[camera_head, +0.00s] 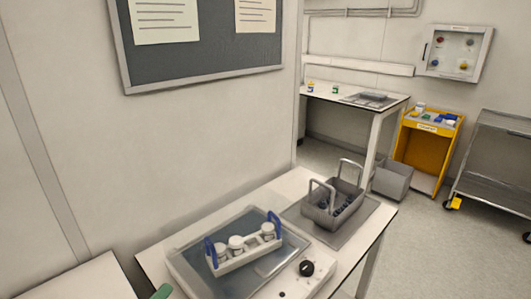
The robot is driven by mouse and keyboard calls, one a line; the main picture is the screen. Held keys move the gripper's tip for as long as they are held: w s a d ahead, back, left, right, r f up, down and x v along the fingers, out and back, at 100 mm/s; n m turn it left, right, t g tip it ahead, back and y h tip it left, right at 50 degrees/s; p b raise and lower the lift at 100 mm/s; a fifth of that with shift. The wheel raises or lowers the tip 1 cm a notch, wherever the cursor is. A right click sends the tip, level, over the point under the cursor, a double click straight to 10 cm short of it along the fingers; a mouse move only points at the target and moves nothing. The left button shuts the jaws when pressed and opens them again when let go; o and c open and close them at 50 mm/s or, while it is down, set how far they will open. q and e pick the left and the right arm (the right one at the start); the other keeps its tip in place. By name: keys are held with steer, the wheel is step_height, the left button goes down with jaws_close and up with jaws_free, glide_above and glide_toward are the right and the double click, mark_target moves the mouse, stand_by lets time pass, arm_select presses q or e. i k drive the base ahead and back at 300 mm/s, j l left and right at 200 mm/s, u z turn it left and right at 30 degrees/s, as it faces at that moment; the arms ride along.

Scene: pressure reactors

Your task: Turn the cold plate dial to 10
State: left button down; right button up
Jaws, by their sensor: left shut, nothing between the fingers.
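The cold plate (185,262) sits on the near white table, a pale unit with a grey top. Its black dial (307,268) is on the front right part of the casing; the dial's numbers and pointer are too small to read. A white rack (240,259) with blue handles and several white-capped jars stands on the plate. A green tip at the bottom edge appears to be my left gripper (161,292), left of the cold plate and apart from the dial. It is shut and empty; most of it is cut off by the frame. My right gripper is out of view.
A grey basket (322,209) with dark items stands on a grey mat (350,228) behind the dial. A white surface (85,281) lies at lower left. A yellow cart (425,155), a grey bin (392,181) and a metal trolley (490,170) stand farther back.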

mark_target(306, 267)
steer(key=k+l, duration=0.65)
steer(key=k, duration=0.15)
